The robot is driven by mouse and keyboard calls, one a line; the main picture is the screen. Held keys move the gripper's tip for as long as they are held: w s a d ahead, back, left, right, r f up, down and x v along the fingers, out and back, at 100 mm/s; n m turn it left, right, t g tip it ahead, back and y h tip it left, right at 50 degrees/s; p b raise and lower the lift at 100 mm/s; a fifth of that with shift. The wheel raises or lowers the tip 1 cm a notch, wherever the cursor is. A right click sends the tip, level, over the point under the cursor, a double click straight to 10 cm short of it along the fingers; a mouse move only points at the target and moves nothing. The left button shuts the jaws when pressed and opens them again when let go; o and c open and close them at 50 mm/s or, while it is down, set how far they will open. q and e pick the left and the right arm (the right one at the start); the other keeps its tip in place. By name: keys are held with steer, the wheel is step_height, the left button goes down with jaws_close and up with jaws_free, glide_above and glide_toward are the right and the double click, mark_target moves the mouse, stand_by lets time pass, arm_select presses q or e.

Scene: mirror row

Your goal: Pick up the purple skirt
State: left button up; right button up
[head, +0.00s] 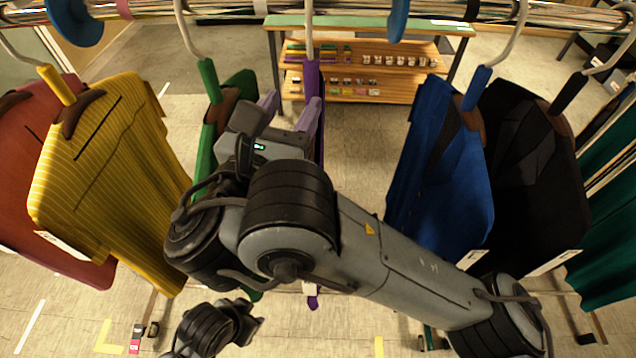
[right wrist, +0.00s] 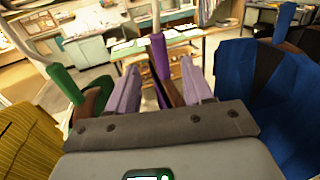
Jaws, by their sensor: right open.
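The purple skirt (head: 312,80) hangs nearly edge-on from the rail in the middle of the head view. My right arm hides most of it, and a small purple end shows below the arm. My right gripper (head: 292,104) is open, its two lavender fingers raised at the skirt's height. In the right wrist view the purple hanger clip and upper part of the skirt (right wrist: 160,56) appear between the open fingers of the gripper (right wrist: 160,82). I cannot tell whether a finger touches it. My left gripper is not in view; only a dark arm part shows at the bottom left.
A green garment (head: 207,85) hangs close on the left, beyond it a yellow striped one (head: 110,170) and a red one (head: 55,150). A blue garment (head: 440,170) and a black one (head: 530,170) hang right. A wooden shelf (head: 360,92) stands behind.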

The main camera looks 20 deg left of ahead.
mark_target(309, 77)
steer(key=w, duration=0.3)
steer(key=shift+w, duration=0.4)
steer(key=shift+w+a+p, duration=0.2)
steer(key=shift+w+p, duration=0.25)
steer(key=shift+w, duration=0.75)
steer(key=shift+w+a+p, duration=0.15)
steer(key=shift+w+p, duration=0.3)
steer(key=shift+w, duration=0.75)
steer(key=shift+w+f, duration=0.15)
steer(key=shift+w, duration=0.35)
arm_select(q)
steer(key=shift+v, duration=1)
arm_select(e)
steer(key=shift+c, duration=0.2)
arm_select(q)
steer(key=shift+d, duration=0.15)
arm_select(e)
jaws_close()
